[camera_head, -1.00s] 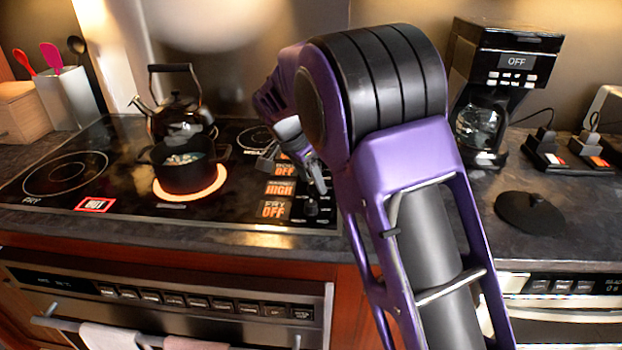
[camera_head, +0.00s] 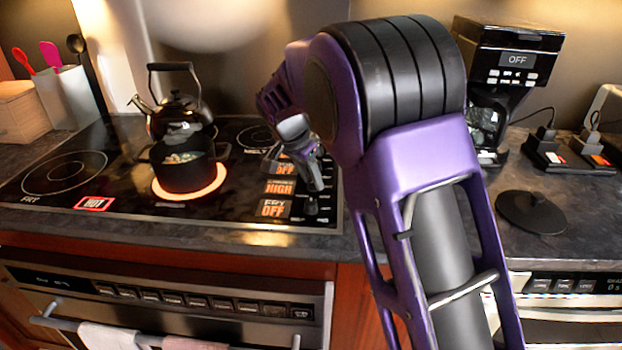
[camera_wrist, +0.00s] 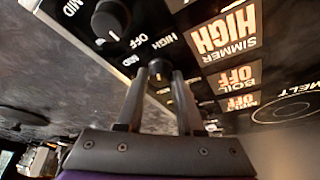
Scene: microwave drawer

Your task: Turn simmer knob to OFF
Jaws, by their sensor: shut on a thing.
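The simmer knob (camera_wrist: 158,72) is a small dark knob with a pale mark. It sits between the two fingertips of my gripper (camera_wrist: 159,78) in the wrist view. The fingers are shut on it. In the head view my gripper (camera_head: 317,180) reaches down to the right edge of the cooktop (camera_head: 125,205) and hides this knob. The simmer display (camera_wrist: 224,30) glows orange and reads HIGH; it also shows in the head view (camera_head: 280,187).
The fry knob (camera_wrist: 110,20) stands close beside my gripper. Boil (camera_wrist: 236,77) and fry (camera_head: 272,208) displays read OFF. A pot (camera_head: 183,170) sits on a glowing burner with a kettle (camera_head: 180,115) behind. A coffee maker (camera_head: 505,70) and black lid (camera_head: 531,212) stand right.

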